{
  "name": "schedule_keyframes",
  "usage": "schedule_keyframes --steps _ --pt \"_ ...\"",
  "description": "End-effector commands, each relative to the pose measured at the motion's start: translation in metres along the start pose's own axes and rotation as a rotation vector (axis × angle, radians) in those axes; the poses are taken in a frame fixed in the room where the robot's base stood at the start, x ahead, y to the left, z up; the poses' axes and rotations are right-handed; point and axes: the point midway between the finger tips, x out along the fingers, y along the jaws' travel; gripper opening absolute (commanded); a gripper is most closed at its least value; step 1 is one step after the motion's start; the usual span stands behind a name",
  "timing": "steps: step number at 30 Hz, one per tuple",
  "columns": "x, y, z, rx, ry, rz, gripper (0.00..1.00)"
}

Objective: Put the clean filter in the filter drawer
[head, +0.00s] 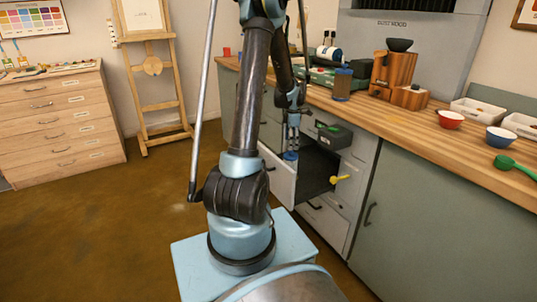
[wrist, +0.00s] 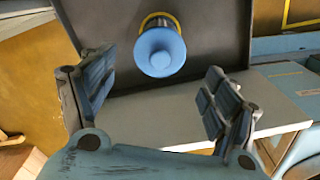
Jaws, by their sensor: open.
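The clean filter (wrist: 161,50) has a round blue cap above a yellow body. In the wrist view it appears to stand upright in the dark interior of the open filter drawer (wrist: 112,18). In the head view its blue cap (head: 290,155) shows just below my gripper (head: 291,138), and the rest is hidden by the pale drawer front (head: 277,177). In the wrist view my gripper (wrist: 160,88) is open, its fingers spread wide with nothing between them. The filter lies beyond the fingertips, apart from them.
A dark box with a green display (head: 334,135) sits above the drawer, and a yellow handle (head: 340,179) sticks out at its right. A brown filter with blue ends (head: 341,84) stands on the wooden counter (head: 385,112), near bowls and a wooden grinder (head: 392,75). The floor on the left is clear.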

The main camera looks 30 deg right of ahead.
Motion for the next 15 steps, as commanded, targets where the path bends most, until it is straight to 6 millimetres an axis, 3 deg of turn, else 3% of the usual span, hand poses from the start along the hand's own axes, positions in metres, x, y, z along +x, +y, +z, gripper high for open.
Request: schedule_keyframes --steps 5,15 --pt "-0.013 -0.004 -0.016 0.025 -0.002 0.004 0.8" --pt "-0.074 -0.045 -0.104 0.212 -0.005 0.036 0.8"
